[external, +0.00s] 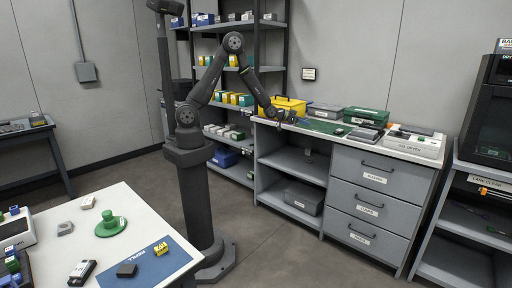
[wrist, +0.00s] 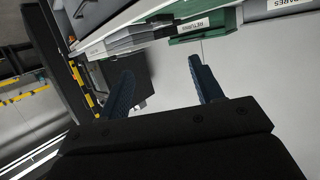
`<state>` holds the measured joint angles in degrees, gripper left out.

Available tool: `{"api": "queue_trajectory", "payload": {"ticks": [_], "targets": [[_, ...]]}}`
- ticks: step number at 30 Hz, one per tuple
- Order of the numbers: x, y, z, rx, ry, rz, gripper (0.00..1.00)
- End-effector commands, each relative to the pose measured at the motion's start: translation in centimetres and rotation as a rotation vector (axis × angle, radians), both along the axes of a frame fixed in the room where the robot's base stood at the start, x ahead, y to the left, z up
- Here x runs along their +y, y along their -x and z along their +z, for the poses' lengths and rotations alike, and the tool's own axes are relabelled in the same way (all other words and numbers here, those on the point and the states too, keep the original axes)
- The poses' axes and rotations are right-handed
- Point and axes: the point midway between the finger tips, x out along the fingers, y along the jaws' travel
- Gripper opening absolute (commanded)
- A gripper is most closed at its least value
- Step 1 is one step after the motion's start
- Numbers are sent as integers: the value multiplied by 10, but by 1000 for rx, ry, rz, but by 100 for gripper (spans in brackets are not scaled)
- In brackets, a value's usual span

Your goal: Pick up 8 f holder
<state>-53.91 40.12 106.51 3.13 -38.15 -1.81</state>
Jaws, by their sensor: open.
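No label reading 8 f holder is legible, so I cannot tell which item it is. Several small blocks lie on the white table at the front left: a grey block (external: 65,228), a white block (external: 87,203), a black-and-white block (external: 82,272), a dark block (external: 126,270) and a yellow block (external: 161,249). My gripper (external: 283,116) is far from them, over the left end of the back counter. In the wrist view my gripper (wrist: 160,66) has its two blue fingers spread, with nothing between them.
The counter (external: 398,150) bears a yellow case (external: 289,106), a green box (external: 366,115) and a grey box (external: 325,111). In the wrist view a green box labelled RETURNS (wrist: 203,26) is beyond the fingers. A green round piece (external: 111,225) and blue mat (external: 180,262) are on the front table.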

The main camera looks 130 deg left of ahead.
Motion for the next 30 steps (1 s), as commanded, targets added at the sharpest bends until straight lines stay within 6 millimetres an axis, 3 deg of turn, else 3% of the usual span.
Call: {"api": "queue_trajectory", "payload": {"ticks": [8,11,20,30], "targets": [[1,-1,0,9,-3,-4,60],[9,-10,-1,72,-23,-30,60],[63,-73,-4,627,-210,-313,60],[106,-125,19,1281,-445,-797,60]]}}
